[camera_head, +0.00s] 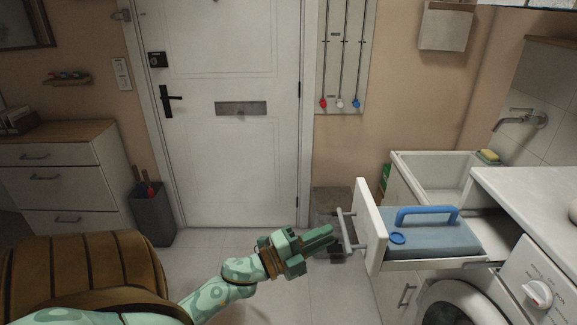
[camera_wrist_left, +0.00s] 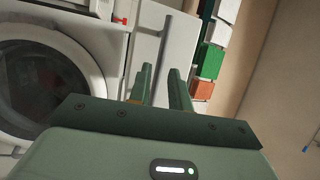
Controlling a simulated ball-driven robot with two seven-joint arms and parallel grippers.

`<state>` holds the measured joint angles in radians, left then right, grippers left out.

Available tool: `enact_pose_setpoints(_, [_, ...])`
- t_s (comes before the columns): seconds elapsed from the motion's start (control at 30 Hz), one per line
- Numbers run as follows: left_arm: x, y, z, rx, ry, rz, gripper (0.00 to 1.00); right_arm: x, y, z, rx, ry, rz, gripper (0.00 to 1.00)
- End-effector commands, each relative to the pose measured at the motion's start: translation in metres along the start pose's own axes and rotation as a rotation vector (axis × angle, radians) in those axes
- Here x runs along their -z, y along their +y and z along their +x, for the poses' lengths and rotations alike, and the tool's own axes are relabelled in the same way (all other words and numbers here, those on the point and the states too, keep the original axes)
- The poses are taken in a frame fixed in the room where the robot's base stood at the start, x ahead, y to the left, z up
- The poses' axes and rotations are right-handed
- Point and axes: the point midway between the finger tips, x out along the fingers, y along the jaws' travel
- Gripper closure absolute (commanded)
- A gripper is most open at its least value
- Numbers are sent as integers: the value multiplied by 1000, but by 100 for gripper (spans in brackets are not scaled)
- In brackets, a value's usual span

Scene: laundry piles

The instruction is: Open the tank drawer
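The tank drawer (camera_head: 371,226) stands pulled out from under the white counter at the right in the head view. A blue tank (camera_head: 432,240) with a raised blue handle (camera_head: 427,213) and a round blue cap sits in it. A grey bar handle (camera_head: 346,234) is on the drawer's front. My left gripper (camera_head: 325,237) is just left of that bar; whether it touches cannot be told. In the left wrist view, the two fingers of my left gripper (camera_wrist_left: 160,90) are apart, with a grey bar (camera_wrist_left: 160,48) on a white panel beyond them. My right gripper is not in view.
A washing machine (camera_head: 528,287) stands right of the drawer, and a white sink (camera_head: 436,172) is behind it. A grey bin (camera_head: 152,212) and a white chest (camera_head: 60,172) are at the left.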

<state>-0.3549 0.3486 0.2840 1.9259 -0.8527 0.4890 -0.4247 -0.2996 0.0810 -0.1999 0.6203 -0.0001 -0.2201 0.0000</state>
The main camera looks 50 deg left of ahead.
Motion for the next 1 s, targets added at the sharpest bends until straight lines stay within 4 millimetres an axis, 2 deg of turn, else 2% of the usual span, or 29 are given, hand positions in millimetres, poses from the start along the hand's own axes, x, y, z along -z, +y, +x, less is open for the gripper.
enact_pose_setpoints(0.03, [0, 3, -16, -5, -3, -3, 80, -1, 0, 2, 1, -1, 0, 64])
enact_pose_setpoints(0.2, [0, 3, -61, -5, -3, -2, 80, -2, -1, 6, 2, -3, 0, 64])
enact_pose_setpoints(0.4, [0, 2, -95, -3, -2, -2, 80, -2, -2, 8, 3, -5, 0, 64])
enact_pose_setpoints(0.6, [0, 1, -106, -1, 1, 0, 80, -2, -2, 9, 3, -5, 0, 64])
enact_pose_setpoints(1.0, [0, 0, -106, 0, 0, 0, 80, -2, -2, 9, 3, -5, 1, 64])
